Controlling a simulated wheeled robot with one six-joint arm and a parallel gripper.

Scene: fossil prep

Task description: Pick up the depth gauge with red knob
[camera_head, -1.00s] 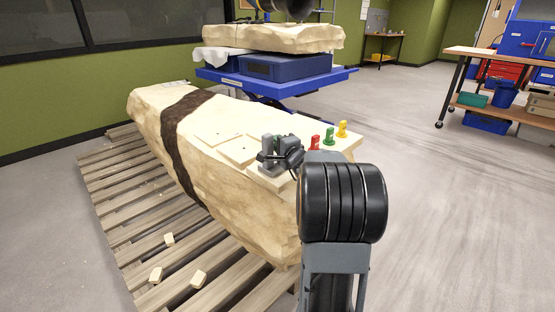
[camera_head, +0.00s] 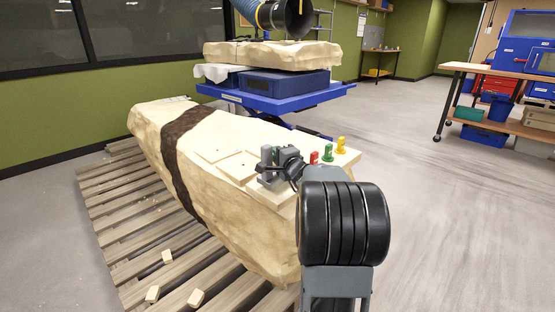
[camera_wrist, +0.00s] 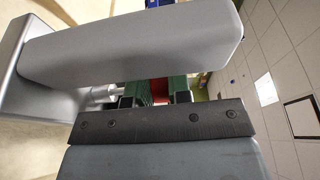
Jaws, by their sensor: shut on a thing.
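My gripper (camera_head: 276,158) is over the near right part of the big pale block. Its grey jaws are closed around a small dark green thing (camera_head: 277,152), only partly seen between them. In the wrist view the dark green thing (camera_wrist: 178,86) shows in the narrow gap between the jaws, with a red patch (camera_wrist: 160,90) in the same gap. I cannot tell whether the red belongs to the held thing, such as a gauge's knob, or lies behind it. Small red (camera_head: 314,158), green (camera_head: 328,152) and yellow (camera_head: 341,146) pieces stand in a row just right of my gripper.
The big pale block (camera_head: 225,195) with a dark band lies on a slatted pallet (camera_head: 115,215), with small chips. Flat pale slabs (camera_head: 238,167) lie beside my gripper. A blue lift table (camera_head: 280,102) stands behind, a workbench (camera_head: 500,73) at right. The right floor is clear.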

